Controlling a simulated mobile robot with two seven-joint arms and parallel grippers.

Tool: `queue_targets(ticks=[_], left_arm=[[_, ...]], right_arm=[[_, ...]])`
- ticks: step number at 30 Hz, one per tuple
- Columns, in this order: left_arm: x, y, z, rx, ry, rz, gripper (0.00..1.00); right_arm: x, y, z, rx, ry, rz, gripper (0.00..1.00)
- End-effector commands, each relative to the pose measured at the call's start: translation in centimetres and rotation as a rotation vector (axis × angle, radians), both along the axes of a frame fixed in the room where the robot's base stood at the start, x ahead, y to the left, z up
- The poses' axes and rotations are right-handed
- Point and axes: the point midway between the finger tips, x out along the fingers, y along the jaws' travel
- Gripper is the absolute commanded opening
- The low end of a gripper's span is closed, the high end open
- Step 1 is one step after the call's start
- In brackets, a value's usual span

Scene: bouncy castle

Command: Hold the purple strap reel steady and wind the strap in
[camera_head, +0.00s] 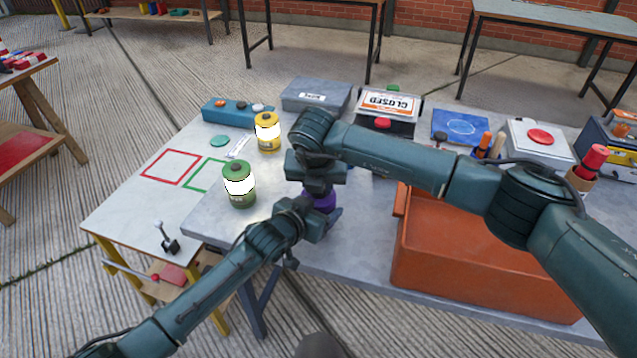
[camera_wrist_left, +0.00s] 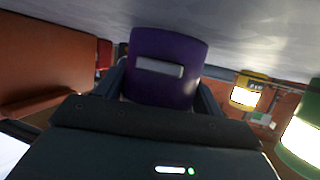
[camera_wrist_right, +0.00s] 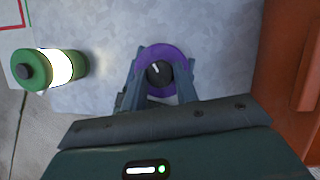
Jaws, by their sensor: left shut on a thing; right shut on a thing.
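The purple strap reel (camera_head: 325,203) stands on the grey table, mostly hidden by my grippers in the head view. In the left wrist view the reel (camera_wrist_left: 168,62) shows its side with a pale label, between the fingers of my left gripper (camera_wrist_left: 163,85), which is shut on it. My right gripper (camera_head: 318,188) comes down from above. In the right wrist view the reel (camera_wrist_right: 183,58) shows from the top, with a dark round knob (camera_wrist_right: 159,72) at its centre. The right gripper (camera_wrist_right: 160,88) is shut on that knob. I cannot make out a loose strap.
A green lantern-like canister (camera_head: 240,185) and a yellow one (camera_head: 268,132) stand left of the reel. An orange bin (camera_head: 470,255) is close on the right.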

Motion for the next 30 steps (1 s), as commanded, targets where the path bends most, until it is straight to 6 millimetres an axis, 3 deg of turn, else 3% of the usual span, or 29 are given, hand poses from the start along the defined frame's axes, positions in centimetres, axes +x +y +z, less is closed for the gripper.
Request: queue_targets(ticks=[11,12,15,23,30], left_arm=[[-0.1,0.0,-0.1,0.001,0.004,0.0,0.31],[-0.1,0.0,-0.1,0.001,0.004,0.0,0.31],[-0.1,0.0,-0.2,0.001,0.004,0.0,0.31],[-0.1,0.0,-0.1,0.001,0.004,0.0,0.31],[-0.1,0.0,-0.1,0.001,0.004,0.0,0.31]], right_arm=[[0.1,0.0,0.2,0.001,-0.003,-0.006,0.07],[0.1,0.0,0.2,0.001,-0.003,-0.006,0.31],[0.1,0.0,0.1,0.001,-0.003,-0.005,0.39],[0.0,0.0,0.2,0.0,-0.002,-0.004,0.39],[-1.2,0.2,3.2,0.002,-0.004,-0.001,0.39]])
